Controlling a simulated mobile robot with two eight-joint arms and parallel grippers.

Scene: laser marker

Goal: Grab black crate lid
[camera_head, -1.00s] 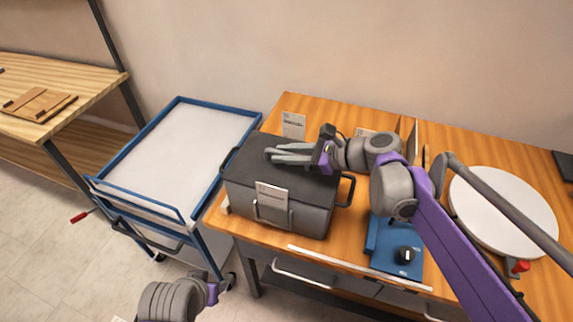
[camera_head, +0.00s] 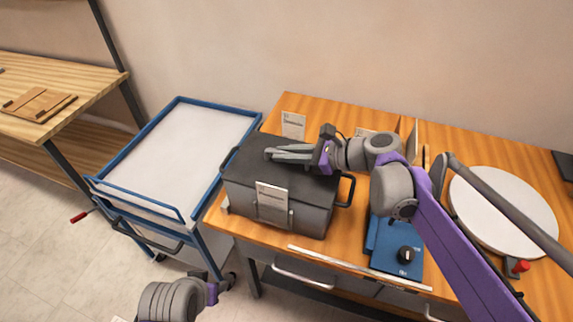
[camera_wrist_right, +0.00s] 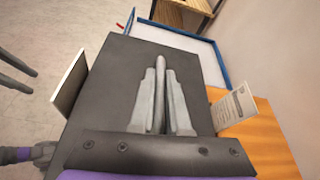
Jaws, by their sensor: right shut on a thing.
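The black crate (camera_head: 300,215) stands on the wooden table with its flat dark lid (camera_head: 250,150) on top and a white card on its front. My right gripper (camera_head: 270,154) lies low over the middle of the lid. In the right wrist view its fingers (camera_wrist_right: 163,105) are shut around a slim grey bar on the lid (camera_wrist_right: 200,75). The lid appears level on the crate, with no clear gap visible. My left gripper (camera_head: 218,290) is at the bottom of the head view, in front of the table; its fingers are not clear there.
A blue-framed cart (camera_head: 190,150) stands left of the table. A blue device (camera_head: 398,255) with a knob is right of the crate, and a white round plate (camera_head: 503,212) lies further right. Small white cards (camera_head: 293,125) stand behind. A wooden bench (camera_head: 60,70) is at far left.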

